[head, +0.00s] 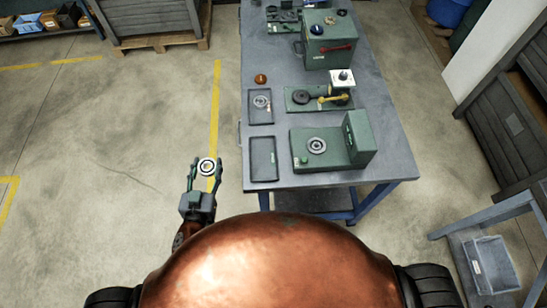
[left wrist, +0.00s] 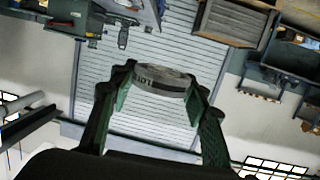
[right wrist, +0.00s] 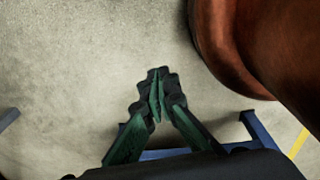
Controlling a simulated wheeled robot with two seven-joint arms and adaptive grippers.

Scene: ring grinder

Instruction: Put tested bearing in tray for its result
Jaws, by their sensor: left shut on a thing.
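My left gripper (head: 206,169) is shut on a ring-shaped bearing (head: 207,166), held over the floor just left of the table. In the left wrist view the bearing (left wrist: 163,80) sits between the green fingers, with dark lettering on its rim. Two dark trays lie on the table's left side: a nearer tray (head: 263,172) that looks empty, and a farther tray (head: 260,117) with a ring (head: 261,101) in it. A green tester (head: 312,165) with a ring-like part (head: 316,146) stands right of the nearer tray. My right gripper (right wrist: 157,95) is shut and empty in the right wrist view.
The grey table (head: 384,165) also holds a green fixture (head: 300,106) with a yellow handle, a green machine (head: 328,52) with a red lever, and a small orange-brown object (head: 261,78). A side bench (head: 490,212) stands at right. The floor left of the table is open.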

